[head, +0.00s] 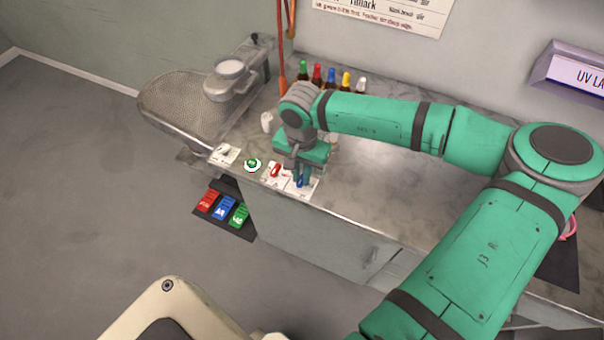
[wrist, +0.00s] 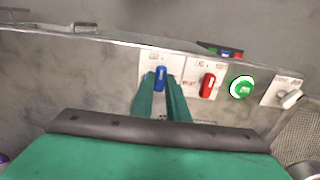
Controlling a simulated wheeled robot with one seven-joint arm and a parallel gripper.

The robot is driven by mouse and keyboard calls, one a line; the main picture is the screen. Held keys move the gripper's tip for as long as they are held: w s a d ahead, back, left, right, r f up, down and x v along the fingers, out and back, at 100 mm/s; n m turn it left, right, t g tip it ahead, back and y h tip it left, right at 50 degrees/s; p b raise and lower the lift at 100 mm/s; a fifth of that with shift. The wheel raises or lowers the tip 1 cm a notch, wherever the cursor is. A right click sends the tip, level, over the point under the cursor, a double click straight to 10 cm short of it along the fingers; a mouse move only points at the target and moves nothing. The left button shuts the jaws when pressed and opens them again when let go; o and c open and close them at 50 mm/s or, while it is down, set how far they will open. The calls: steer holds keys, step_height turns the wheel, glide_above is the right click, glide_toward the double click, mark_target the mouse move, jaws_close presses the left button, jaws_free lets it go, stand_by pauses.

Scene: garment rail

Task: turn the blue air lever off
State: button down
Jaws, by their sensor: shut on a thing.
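The blue air lever (wrist: 159,76) stands on a white plate (wrist: 150,60) near the counter's front edge. In the wrist view it lies between the tips of my gripper (wrist: 160,84), which is shut on it. In the head view my gripper (head: 301,176) reaches down to the plate, and a bit of the blue lever (head: 299,183) shows at the fingertips. The lever points roughly along the fingers in the wrist view. Its lower part is hidden by the fingers.
A red lever (head: 276,170) is beside the blue one, then a green round button (head: 252,165) and another white plate (head: 224,154). Several coloured-top bottles (head: 331,76) stand at the wall. A mesh board (head: 185,105) is at the left. The counter at right is partly covered by my arm.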

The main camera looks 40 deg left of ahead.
mark_target(301, 179)
stand_by(0.4)
steer(key=c, duration=1.7)
jaws_free()
steer(key=shift+r, duration=0.1)
step_height(301, 179, up, 11)
steer(key=shift+f, duration=0.15)
